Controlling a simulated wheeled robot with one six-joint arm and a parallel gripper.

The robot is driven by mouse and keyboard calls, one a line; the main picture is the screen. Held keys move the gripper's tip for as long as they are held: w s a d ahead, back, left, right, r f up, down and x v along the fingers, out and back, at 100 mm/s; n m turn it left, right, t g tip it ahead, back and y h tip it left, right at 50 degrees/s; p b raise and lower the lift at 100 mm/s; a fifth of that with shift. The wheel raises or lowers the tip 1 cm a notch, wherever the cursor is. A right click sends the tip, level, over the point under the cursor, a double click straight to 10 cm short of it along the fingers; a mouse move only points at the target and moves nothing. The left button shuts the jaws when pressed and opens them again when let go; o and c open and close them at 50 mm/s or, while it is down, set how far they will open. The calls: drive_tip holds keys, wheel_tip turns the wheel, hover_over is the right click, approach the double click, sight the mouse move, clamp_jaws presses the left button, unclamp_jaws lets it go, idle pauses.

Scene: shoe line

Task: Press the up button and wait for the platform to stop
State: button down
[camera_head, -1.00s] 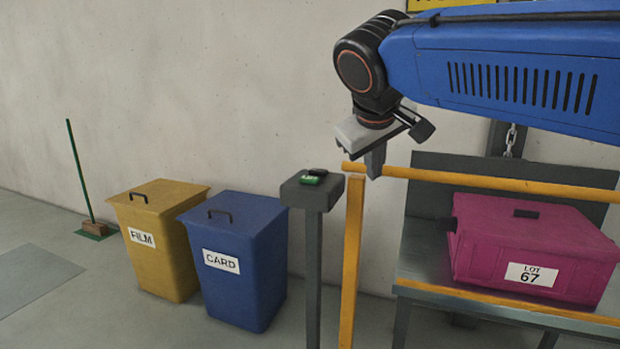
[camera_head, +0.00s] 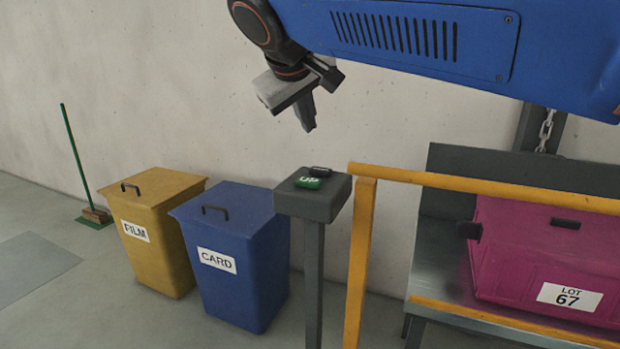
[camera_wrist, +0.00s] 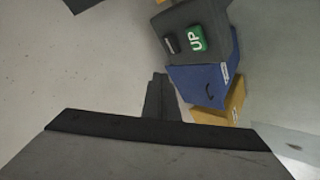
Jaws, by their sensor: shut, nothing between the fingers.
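The green UP button (camera_head: 309,182) sits on top of a dark grey post box (camera_head: 312,205) left of the yellow rail. A black button (camera_head: 320,170) lies beside it. In the wrist view the UP button (camera_wrist: 198,39) and the black button (camera_wrist: 171,43) show near the top. My gripper (camera_head: 309,124) is shut and empty, pointing down above the post box and apart from it. In the wrist view its fingers (camera_wrist: 161,95) show at the middle. The platform (camera_head: 440,262) stands behind the yellow rail, with a magenta crate (camera_head: 520,255) labelled LOT 67 on it.
A yellow FILM bin (camera_head: 150,255) and a blue CARD bin (camera_head: 238,285) stand left of the post. A yellow rail (camera_head: 440,183) runs right of the post in front of the platform. A broom (camera_head: 80,160) leans at the wall. A chain (camera_head: 545,130) hangs above the platform.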

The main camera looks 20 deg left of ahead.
sight(308, 182)
drive_tip(key=shift+f, duration=4.4)
drive_tip(key=shift+f, duration=0.2)
drive_tip(key=shift+f, duration=0.25)
